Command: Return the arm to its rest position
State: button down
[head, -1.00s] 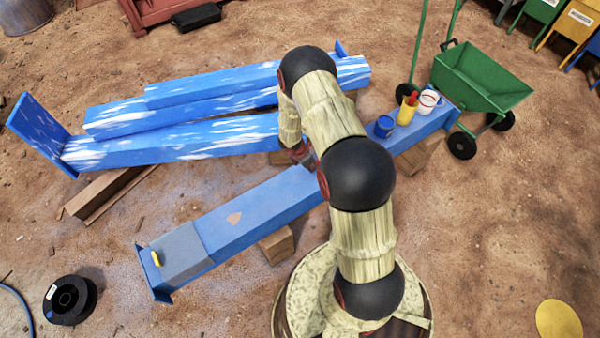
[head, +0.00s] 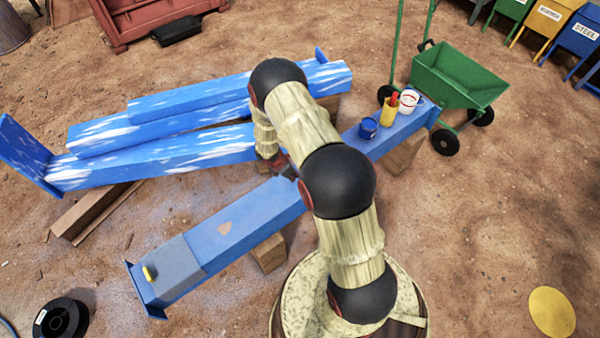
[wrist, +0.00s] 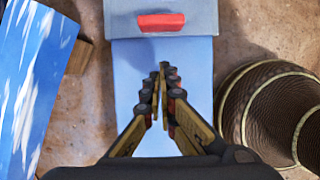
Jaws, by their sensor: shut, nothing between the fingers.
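My arm bends over the blue beam from the lower right in the head view. My gripper (head: 286,168) is small there, close to the middle of the blue beam (head: 250,222) and partly hidden by my wrist. In the wrist view, my gripper (wrist: 162,82) has its fingers shut with nothing between them. The blue beam (wrist: 135,85) lies below the fingers. A red block (wrist: 161,22) sits on a grey section of the beam beyond the fingertips. Whether the fingers touch the beam is not clear.
White-streaked blue beams (head: 150,160) lie behind. A blue can (head: 367,128), a yellow cup (head: 390,115) and a white can (head: 408,103) stand on the beam's right end. A green wheelbarrow (head: 460,80) is beyond. A black spool (head: 60,320) lies front left.

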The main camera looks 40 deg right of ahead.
jog(key=p+v, duration=0.3)
jog(key=v, duration=0.6)
jog(key=shift+r, duration=0.4)
jog(key=shift+d, duration=0.15)
jog(key=s+a+r+m+g, duration=0.1)
jog(key=s+r+m+g, duration=0.2)
jog(key=s+r+m, duration=0.45)
jog(key=s+a+r+m+t+y, duration=0.1)
jog(key=s+a+r+m+t, duration=0.2)
jog(key=r, duration=1)
jog(key=s+a+r+m+t+y, duration=0.2)
jog(key=s+a+r+m, duration=0.2)
jog(key=r, duration=1)
jog(key=s+a+r+m+t+y, duration=0.1)
jog(key=s+a+r+m+t, duration=0.2)
jog(key=s+a+r, duration=0.5)
notch_tip(320, 180, up, 6)
jog(key=shift+s+a+r+t, duration=0.15)
jog(key=shift+s+a+t, duration=0.2)
jog(key=shift+a, duration=0.4)
